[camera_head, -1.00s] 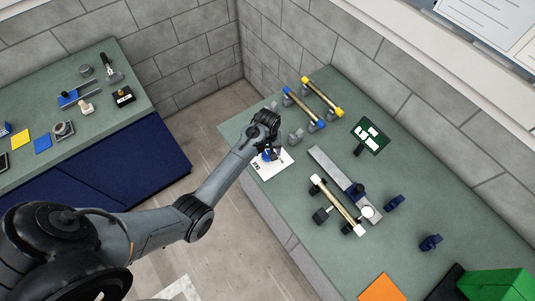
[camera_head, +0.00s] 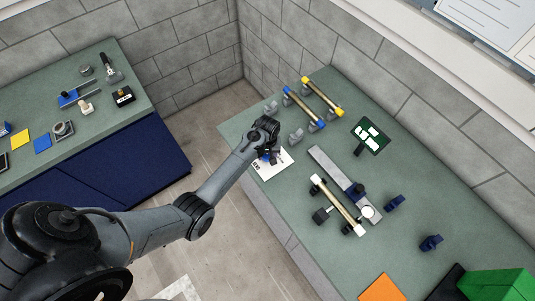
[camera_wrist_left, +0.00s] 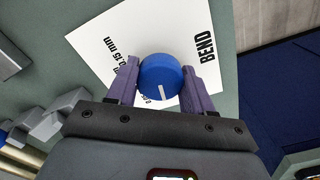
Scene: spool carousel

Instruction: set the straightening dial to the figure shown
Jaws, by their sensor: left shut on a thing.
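The straightening dial is a round blue knob (camera_wrist_left: 161,78) with a white pointer line, seen in the left wrist view. It sits on a white card (camera_wrist_left: 100,48) printed "BEND" and "0.15 mm"; other print is partly covered. The card also shows in the head view (camera_head: 272,167), where my gripper hides most of the knob. My left gripper (camera_wrist_left: 162,82) is shut on the knob, one purple finger on each side. In the wrist view the pointer line points down toward the gripper's palm, slightly right. My right gripper is not in view.
On the same green bench (camera_head: 448,222) are rods with blue (camera_head: 304,107) and yellow ends (camera_head: 322,97), a white-ended rod (camera_head: 338,205) on a stand, a grey bar (camera_head: 335,172) and a dark green panel (camera_head: 371,136). A second bench (camera_head: 95,125) stands left.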

